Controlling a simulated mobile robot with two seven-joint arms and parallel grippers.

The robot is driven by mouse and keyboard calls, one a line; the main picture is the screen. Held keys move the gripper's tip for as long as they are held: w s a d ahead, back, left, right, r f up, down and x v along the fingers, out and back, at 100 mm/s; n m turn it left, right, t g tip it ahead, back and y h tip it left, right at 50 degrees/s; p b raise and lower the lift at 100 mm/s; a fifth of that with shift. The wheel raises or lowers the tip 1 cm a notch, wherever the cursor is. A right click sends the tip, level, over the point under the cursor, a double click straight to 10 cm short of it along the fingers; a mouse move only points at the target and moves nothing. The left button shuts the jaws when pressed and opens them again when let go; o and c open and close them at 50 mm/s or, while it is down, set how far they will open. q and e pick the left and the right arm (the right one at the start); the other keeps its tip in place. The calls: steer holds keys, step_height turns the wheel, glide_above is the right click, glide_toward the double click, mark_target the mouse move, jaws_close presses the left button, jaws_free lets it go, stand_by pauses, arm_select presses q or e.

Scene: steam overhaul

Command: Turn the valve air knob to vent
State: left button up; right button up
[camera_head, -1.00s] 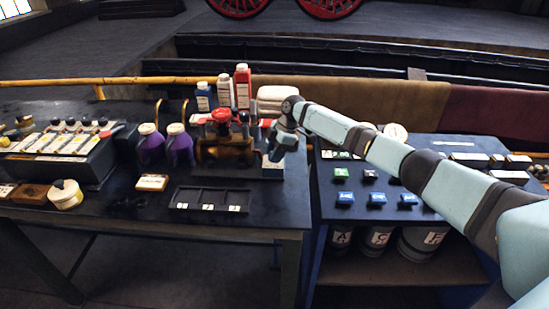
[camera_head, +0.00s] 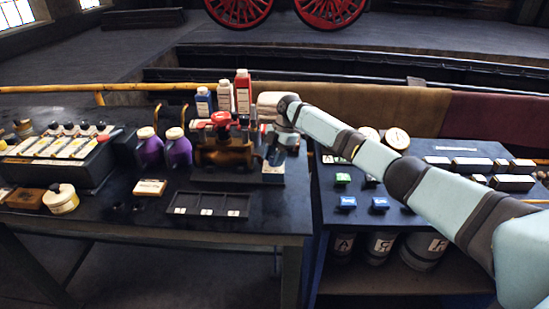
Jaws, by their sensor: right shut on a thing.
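The brass valve (camera_head: 224,153) with a red handwheel (camera_head: 221,119) stands on the dark bench, towards its right end. My right gripper (camera_head: 270,157) points down at the right side of the valve, above a small block with a pale label (camera_head: 273,170). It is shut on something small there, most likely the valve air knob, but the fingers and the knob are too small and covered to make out. The knob's setting cannot be read. My left gripper is not in view.
A black three-compartment tray (camera_head: 208,203) lies in front of the valve. Two purple jugs (camera_head: 178,147) stand left of it, and bottles (camera_head: 243,92) stand behind. A blue cart (camera_head: 415,225) with small boxes is at the right, under my right arm.

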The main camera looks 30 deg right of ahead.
steer(key=o, duration=0.9)
steer(key=v, duration=1.3)
steer(key=shift+d+r, duration=0.1)
steer(key=shift+r, duration=0.3)
